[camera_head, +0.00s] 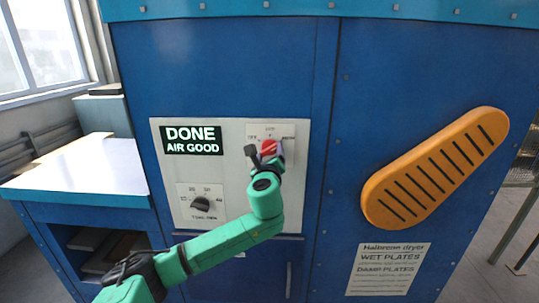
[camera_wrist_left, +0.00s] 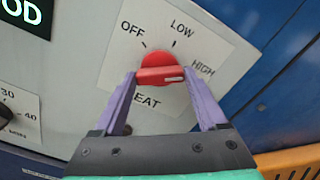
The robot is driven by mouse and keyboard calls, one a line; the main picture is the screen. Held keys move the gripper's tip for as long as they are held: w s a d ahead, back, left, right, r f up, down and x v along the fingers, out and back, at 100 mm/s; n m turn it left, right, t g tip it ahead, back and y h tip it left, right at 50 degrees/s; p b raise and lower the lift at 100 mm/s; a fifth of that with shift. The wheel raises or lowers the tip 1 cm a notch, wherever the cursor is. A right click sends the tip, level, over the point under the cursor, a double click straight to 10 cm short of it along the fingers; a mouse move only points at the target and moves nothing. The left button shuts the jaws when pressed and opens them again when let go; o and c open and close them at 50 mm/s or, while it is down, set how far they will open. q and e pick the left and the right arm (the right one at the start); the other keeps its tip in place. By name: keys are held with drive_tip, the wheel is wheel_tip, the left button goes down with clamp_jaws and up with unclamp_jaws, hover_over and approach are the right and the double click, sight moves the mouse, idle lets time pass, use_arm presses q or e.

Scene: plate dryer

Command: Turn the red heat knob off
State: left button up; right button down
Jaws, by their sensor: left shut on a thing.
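The red heat knob (camera_head: 268,147) is on a white label plate at the upper right of the dryer's control panel. In the left wrist view the knob (camera_wrist_left: 160,70) is round with a raised bar, and a white mark sits at the bar's right end, pointing right, close to HIGH. OFF is printed at the upper left and LOW at the upper right. My left gripper (camera_wrist_left: 161,77) has its two purple fingers on either end of the bar, shut on it. In the head view my left gripper (camera_head: 264,158) partly covers the knob. My right gripper is not in view.
A black time knob (camera_head: 201,203) is at the panel's lower left, below a display (camera_head: 191,140) reading DONE, AIR GOOD. An orange slotted cover (camera_head: 435,168) is on the blue dryer front at the right. A white-topped side table (camera_head: 80,165) stands at the left.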

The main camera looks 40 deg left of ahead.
use_arm(q)
drive_tip(key=n+b, duration=0.2)
drive_tip(key=n, duration=0.3)
drive_tip(key=shift+f, duration=0.15)
drive_tip(key=n+b, duration=0.3)
drive_tip(key=n, duration=0.3)
drive_tip(key=shift+n, duration=0.4)
drive_tip(key=n+b, duration=0.2)
drive_tip(key=n, duration=0.5)
drive_tip(key=n+b, duration=0.1)
drive_tip(key=n, duration=0.2)
drive_tip(key=shift+r, duration=0.25)
drive_tip(key=shift+r+n+b, duration=0.1)
drive_tip(key=shift+n+b, duration=0.3)
drive_tip(key=shift+n, duration=0.2)
drive_tip(key=shift+r, duration=0.1)
drive_tip(key=o, duration=1.3)
drive_tip(key=shift+w+f, duration=0.1)
drive_tip(key=shift+f, duration=0.1)
